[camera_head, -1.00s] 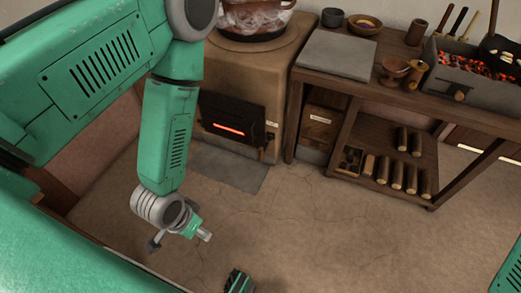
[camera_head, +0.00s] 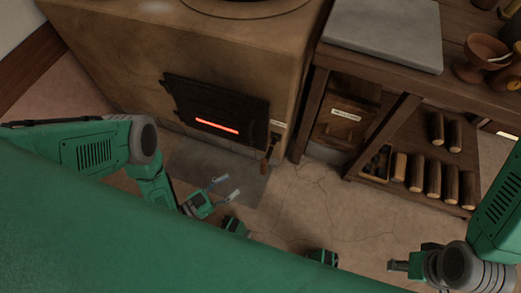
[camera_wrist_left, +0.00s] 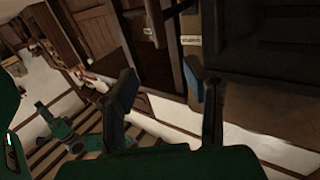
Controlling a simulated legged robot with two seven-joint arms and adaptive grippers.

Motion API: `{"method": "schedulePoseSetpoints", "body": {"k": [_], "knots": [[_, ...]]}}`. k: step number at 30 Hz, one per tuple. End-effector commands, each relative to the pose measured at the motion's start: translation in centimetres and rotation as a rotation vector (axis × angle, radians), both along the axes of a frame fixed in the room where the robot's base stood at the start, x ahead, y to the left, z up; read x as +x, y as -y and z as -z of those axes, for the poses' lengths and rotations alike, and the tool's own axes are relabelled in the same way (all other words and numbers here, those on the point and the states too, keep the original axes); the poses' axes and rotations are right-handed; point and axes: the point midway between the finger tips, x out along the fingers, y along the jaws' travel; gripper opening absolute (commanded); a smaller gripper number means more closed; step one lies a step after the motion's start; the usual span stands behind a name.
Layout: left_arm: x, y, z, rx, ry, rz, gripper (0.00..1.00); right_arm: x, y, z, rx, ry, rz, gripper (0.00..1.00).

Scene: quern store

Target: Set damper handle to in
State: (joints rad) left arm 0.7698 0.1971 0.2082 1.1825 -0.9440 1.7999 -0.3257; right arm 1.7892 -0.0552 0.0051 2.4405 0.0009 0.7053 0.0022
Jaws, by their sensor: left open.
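The damper handle (camera_head: 267,157) is a dark lever with a brown wooden grip, hanging at the right edge of the stove front. A small pale label (camera_head: 279,124) sits above it; its wording is too small to read. My left gripper (camera_head: 226,189) is open and empty, below and left of the handle and apart from it. In the left wrist view the open fingers (camera_wrist_left: 166,85) have nothing between them that I can see held; I cannot make out the handle there. My right gripper (camera_head: 398,266) is low at the right, away from the stove; its finger opening is unclear.
The stove (camera_head: 130,65) has a dark firebox door (camera_head: 210,100) with a glowing red slot. A grey mat (camera_head: 240,180) lies before it. The wooden bench (camera_head: 405,90) stands close to the right, with a labelled drawer box (camera_head: 345,122) and several logs (camera_head: 433,180) below. The floor ahead is clear.

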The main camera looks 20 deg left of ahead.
Motion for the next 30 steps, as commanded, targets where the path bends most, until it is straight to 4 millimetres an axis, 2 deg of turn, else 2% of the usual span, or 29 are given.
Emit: {"method": "schedulePoseSetpoints", "body": {"k": [5, 18, 24, 30], "knots": [[1.5, 1.0, 0.0, -0.005, 0.009, 0.001, 0.41, -0.1, 0.1, 0.4, -0.001, -0.001, 0.001, 0.4], [8.9, 6.1, 0.2, -0.01, 0.005, 0.0, 0.41, 0.0, 0.1, 2.9, 0.0, 0.0, 0.001, 0.4], [10.7, 7.5, 0.1, -0.007, 0.003, 0.0, 0.41, 0.0, 0.1, 3.6, 0.0, 0.0, 0.001, 0.4], [11.2, 7.8, 0.1, -0.008, 0.002, 0.0, 0.41, 0.0, 0.1, 3.7, 0.0, 0.0, 0.001, 0.4]]}}
